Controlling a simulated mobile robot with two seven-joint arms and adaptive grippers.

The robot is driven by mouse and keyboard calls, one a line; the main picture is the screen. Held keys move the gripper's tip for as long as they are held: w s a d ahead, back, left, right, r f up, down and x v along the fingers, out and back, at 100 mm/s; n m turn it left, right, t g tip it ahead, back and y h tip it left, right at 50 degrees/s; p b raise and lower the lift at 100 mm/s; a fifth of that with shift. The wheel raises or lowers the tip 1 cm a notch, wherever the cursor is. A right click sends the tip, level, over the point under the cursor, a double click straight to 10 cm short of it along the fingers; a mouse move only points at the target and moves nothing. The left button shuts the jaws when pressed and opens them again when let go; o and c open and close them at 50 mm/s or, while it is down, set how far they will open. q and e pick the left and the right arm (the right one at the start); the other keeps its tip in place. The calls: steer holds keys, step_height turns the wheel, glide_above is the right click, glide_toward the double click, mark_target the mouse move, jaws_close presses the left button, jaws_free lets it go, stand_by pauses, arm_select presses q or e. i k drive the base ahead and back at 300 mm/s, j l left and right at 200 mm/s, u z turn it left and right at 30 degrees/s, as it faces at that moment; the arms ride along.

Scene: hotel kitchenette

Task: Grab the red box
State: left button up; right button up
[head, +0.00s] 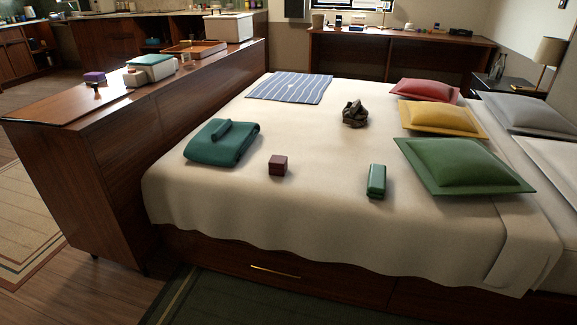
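A small dark red box (278,165) sits on the cream bedspread, near the front middle of the bed. It stands apart from the things around it. A folded teal towel (217,148) lies to its left and a green rolled or boxed item (376,181) lies to its right. Neither of my grippers shows in the head view.
The bed (320,215) also holds a striped cloth (290,87), a dark crumpled object (355,114) and red (424,89), yellow (441,117) and green (461,162) pillows. A long wooden counter (110,105) runs along the bed's left side.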

mark_target(278, 164)
steer(key=j+z, duration=0.15)
steer(key=z, duration=0.3)
steer(key=j+z, duration=0.25)
steer(key=z, duration=0.15)
steer(key=j+z, duration=0.2)
steer(key=z, duration=0.25)
steer(key=j+z, duration=0.2)
steer(key=j, duration=0.15)
steer(key=k+j+z, duration=0.2)
steer(key=j, duration=0.15)
steer(key=j+z, duration=0.2)
steer(key=j, duration=0.15)
